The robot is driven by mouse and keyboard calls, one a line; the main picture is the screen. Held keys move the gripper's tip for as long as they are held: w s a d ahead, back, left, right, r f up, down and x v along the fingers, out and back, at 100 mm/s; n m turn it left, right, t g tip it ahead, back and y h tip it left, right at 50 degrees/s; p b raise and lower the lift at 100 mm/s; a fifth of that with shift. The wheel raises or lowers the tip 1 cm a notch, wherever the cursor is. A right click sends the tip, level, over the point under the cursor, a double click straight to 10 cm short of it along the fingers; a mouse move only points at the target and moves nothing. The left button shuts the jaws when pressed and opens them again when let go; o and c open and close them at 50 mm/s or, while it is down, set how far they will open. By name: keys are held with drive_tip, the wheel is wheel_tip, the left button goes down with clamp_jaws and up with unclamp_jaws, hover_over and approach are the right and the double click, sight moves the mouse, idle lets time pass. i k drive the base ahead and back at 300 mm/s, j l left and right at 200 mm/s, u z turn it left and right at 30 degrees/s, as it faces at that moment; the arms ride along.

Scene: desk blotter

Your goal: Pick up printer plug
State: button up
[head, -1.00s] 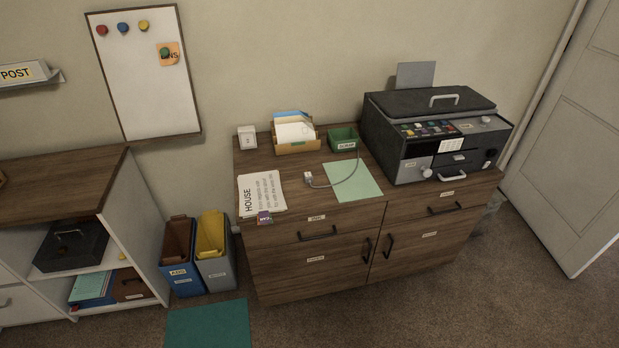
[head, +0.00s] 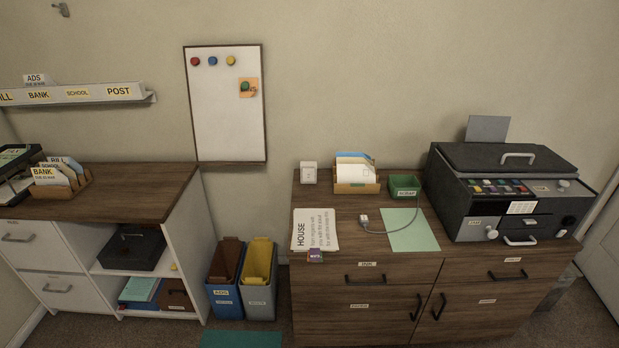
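The printer plug (head: 364,218) is a small whitish-grey plug lying on the wooden cabinet top, at the left end of a grey cable (head: 400,230). The cable curves over a pale green sheet (head: 418,238) and up toward the back, beside the black printer (head: 510,190). A white socket box (head: 309,173) stands at the back left of the cabinet top. My gripper is not in view.
Blue and yellow-lined bins (head: 260,290) stand on the floor left of the cabinet (head: 385,330). A second cabinet (head: 110,200) is at the left.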

sight(364, 221)
drive_tip(key=u, duration=0.35)
drive_tip(key=i+l+u, duration=0.2)
drive_tip(key=u, duration=0.15)
drive_tip(key=i+l+u, duration=0.2)
drive_tip(key=u, duration=0.15)
drive_tip(key=i+l+u, duration=0.1)
drive_tip(key=l+u, duration=0.25)
drive_tip(key=i+l, duration=0.15)
drive_tip(key=l, duration=0.25)
drive_tip(key=i+l+u, duration=0.1)
drive_tip(key=l, duration=0.3)
drive_tip(key=i+l, duration=0.2)
drive_tip(key=l, duration=0.2)
drive_tip(key=i+l+u, duration=0.1)
drive_tip(key=l, duration=0.3)
drive_tip(key=i+l, duration=0.15)
drive_tip(key=l, duration=0.3)
drive_tip(key=j+u, duration=0.05)
